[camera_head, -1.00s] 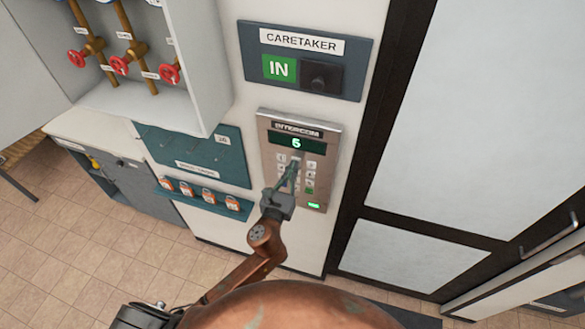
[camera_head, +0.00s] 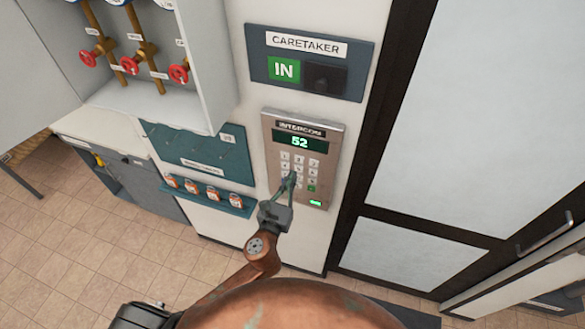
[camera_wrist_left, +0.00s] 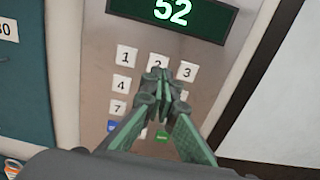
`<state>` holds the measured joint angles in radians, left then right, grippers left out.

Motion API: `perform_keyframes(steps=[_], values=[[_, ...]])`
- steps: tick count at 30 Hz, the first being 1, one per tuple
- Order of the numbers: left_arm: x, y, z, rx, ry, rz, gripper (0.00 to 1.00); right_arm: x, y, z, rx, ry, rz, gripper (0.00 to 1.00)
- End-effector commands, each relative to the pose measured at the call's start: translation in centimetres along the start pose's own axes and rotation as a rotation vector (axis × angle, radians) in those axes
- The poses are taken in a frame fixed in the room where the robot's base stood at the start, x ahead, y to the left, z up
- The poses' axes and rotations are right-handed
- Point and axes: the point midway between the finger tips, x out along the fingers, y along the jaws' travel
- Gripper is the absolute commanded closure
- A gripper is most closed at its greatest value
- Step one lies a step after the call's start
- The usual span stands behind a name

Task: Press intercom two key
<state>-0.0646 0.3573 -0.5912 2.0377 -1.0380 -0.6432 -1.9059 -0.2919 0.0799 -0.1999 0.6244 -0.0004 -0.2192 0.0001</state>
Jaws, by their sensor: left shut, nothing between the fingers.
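The intercom (camera_head: 268,150) is a metal panel on the wall with a green-lit display (camera_head: 299,142) reading 52. The display also shows in the left wrist view (camera_wrist_left: 172,12). My left gripper (camera_head: 291,176) is shut and empty, in front of the lower keypad in the head view. In the left wrist view its fingertips (camera_wrist_left: 160,78) overlap the lower part of the two key (camera_wrist_left: 157,60), leaving its top visible. The one key (camera_wrist_left: 125,57) and three key (camera_wrist_left: 187,70) show on either side. The fingers hide the middle keys. I cannot tell whether the tips touch the panel.
The caretaker sign (camera_head: 306,62) reads IN above the intercom. A teal board (camera_head: 200,155) and a shelf with several orange padlocks (camera_head: 208,198) are to the left. An open cabinet with red valves (camera_head: 130,65) juts out above. A dark-framed door (camera_head: 470,110) stands right.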

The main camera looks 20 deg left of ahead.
Motion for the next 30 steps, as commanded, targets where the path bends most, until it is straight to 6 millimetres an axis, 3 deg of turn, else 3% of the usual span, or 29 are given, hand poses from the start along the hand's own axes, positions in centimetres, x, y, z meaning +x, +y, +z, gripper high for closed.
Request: perform_keyframes(steps=[6, 12, 30], values=[[-4.9, 0.4, -0.6, 0.0, 0.005, 0.007, 1.0, 1.4, -0.2, 2.3, 0.005, -0.026, -0.002, 0.42], [-7.3, 0.4, -0.5, 0.001, 0.005, 0.008, 1.0, 1.9, -0.1, 1.2, 0.002, -0.012, -0.001, 0.42], [-7.8, 0.3, -0.3, 0.0, 0.005, 0.006, 1.0, 2.0, -0.2, 1.3, 0.002, -0.012, -0.001, 0.42]])
